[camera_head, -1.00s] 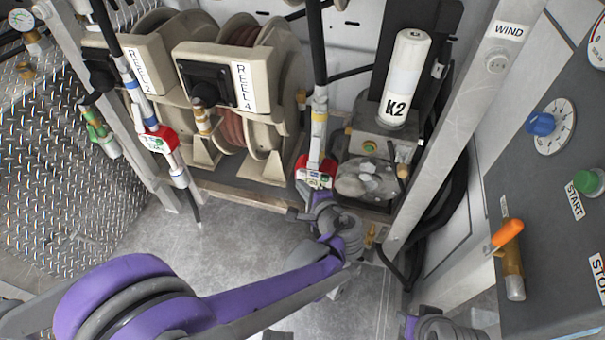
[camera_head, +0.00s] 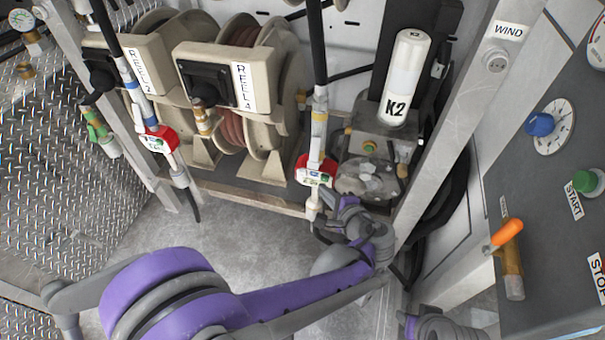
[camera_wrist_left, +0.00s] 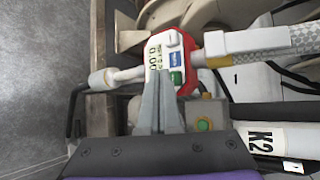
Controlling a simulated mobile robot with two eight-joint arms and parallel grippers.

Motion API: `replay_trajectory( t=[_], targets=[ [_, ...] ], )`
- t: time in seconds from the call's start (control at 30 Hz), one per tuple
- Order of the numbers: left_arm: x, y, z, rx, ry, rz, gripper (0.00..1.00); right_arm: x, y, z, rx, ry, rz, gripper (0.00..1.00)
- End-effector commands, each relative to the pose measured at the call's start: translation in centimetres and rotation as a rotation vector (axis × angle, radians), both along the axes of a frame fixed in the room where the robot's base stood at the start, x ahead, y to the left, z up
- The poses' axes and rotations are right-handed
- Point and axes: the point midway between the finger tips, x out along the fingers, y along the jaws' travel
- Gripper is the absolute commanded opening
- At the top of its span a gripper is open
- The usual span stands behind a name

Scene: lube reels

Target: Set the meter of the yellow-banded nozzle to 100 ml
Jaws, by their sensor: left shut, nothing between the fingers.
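My left gripper (camera_head: 342,201) is shut and empty, just below and right of the meter. In the left wrist view its fingertips (camera_wrist_left: 161,77) overlap the meter's edge near the green button; I cannot tell whether they touch.
A blue-banded nozzle (camera_head: 160,138) with a red meter hangs to the left, before REEL 2 and REEL 4 (camera_head: 222,78). The K2 canister (camera_head: 406,80) and metal box (camera_head: 380,145) stand behind my left gripper. A frame post (camera_head: 455,130) rises to the right.

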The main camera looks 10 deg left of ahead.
Motion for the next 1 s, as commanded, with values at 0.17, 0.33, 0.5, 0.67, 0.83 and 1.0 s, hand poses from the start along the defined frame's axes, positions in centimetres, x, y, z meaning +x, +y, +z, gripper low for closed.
replay_trajectory(
  t=[0.17,0.33,0.5,0.67,0.83,1.0],
  targets=[
    [0.1,0.0,0.0,0.0,0.0,0.0,0.0,0.0,0.0,0.0,0.0,0.0,0.0,0.43],
    [0.7,0.0,0.0,0.0,0.0,0.0,0.0,0.0,0.0,0.1,0.0,0.0,0.0,0.43],
    [0.9,0.0,0.0,-0.001,0.0,-0.001,0.0,0.0,0.0,0.1,0.0,0.0,0.0,0.43],
    [0.9,0.0,0.0,-0.001,0.0,-0.001,0.0,0.0,0.0,0.1,0.0,0.0,0.0,0.43],
    [0.9,0.0,0.0,-0.001,0.0,-0.001,0.0,0.0,0.0,0.1,0.0,0.0,0.0,0.43],
    [1.1,0.0,0.0,0.0,0.0,0.0,0.0,0.0,0.0,0.1,0.0,0.0,0.0,0.43]
  ],
)
